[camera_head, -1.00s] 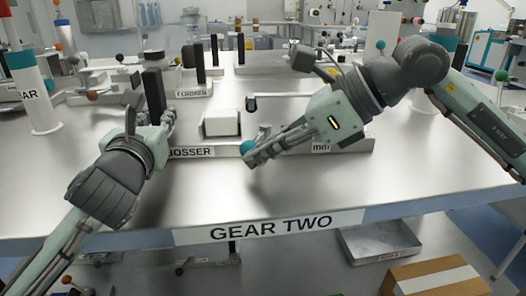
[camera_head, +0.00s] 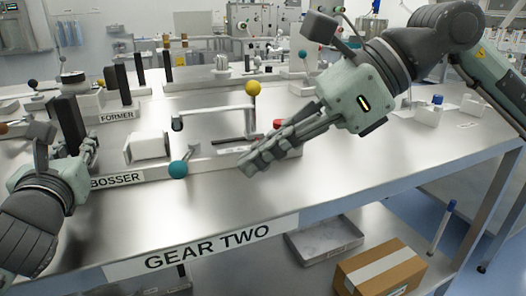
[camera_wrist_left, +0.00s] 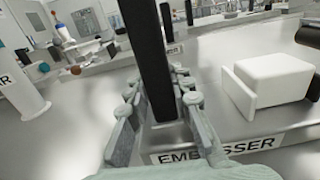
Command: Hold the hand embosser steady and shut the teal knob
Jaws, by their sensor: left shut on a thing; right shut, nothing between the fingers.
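The hand embosser is a low pale base labelled EMBOSSER (camera_head: 118,180), with a tall black post (camera_head: 68,122) at its left end and a white block (camera_head: 148,146) beside it. My left gripper (camera_head: 85,152) is shut on the black post, which also stands between its fingers in the left wrist view (camera_wrist_left: 147,50). The teal knob (camera_head: 178,169) sits at the front edge of the base, below and right of the white block. My right gripper (camera_head: 246,166) is shut and empty, right of the teal knob and apart from it.
Behind my right gripper are a yellow knob (camera_head: 253,89) on a stem and a red knob (camera_head: 279,124). A base labelled FORMER (camera_head: 117,115) with black posts stands behind the embosser. The front strip of the metal table (camera_head: 230,208) is bare.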

